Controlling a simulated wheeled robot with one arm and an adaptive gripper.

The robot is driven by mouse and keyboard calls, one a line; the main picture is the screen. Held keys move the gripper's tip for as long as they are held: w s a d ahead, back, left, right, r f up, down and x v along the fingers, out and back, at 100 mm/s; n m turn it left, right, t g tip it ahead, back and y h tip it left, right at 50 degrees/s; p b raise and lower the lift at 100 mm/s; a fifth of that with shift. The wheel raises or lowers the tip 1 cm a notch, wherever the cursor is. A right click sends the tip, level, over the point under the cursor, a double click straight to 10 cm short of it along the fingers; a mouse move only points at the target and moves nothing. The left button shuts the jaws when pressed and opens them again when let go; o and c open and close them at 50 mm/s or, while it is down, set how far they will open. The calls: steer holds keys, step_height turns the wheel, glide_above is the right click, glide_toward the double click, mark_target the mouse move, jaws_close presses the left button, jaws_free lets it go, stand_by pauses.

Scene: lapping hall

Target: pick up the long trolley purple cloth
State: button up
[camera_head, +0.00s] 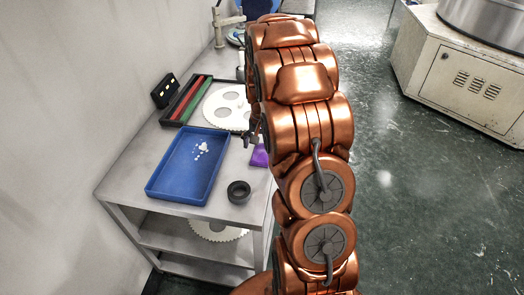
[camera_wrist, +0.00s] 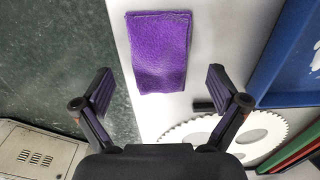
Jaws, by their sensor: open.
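The purple cloth (camera_wrist: 160,52) lies flat as a folded rectangle on the pale top of the long trolley (camera_wrist: 205,60), close to its edge, in the wrist view. In the head view only part of the cloth (camera_head: 259,156) shows beside my arm, on the trolley top (camera_head: 215,205). My gripper (camera_wrist: 160,80) is open and empty, its two dark fingers spread wide either side of the cloth's near end. The cloth appears below the fingers; the exact height gap cannot be told. In the head view my arm hides most of the gripper.
A blue tray (camera_head: 160,192) with small white pieces and a black ring (camera_head: 239,191) stand on the trolley. A white toothed disc (camera_head: 228,107) and a rack of coloured bars (camera_head: 186,100) are farther back. A beige machine cabinet (camera_head: 460,80) stands right, across open green floor.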

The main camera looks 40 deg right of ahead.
steer(key=shift+f, duration=0.8)
steer(key=c, duration=1.2)
steer(key=shift+r+b, duration=0.7)
steer(key=shift+r, duration=1)
steer(key=shift+s+a+r, duration=0.1)
steer(key=shift+s, duration=0.2)
steer(key=s+a+b, duration=0.1)
steer(key=s+a, duration=0.1)
steer(key=s, duration=0.2)
steer(key=s+a+r+b, duration=0.1)
steer(key=s, duration=0.4)
steer(key=s+a+b, duration=0.1)
steer(key=s+a, duration=0.1)
steer(key=s, duration=0.3)
steer(key=shift+s+a+r, duration=0.2)
steer(key=shift+a, duration=0.15)
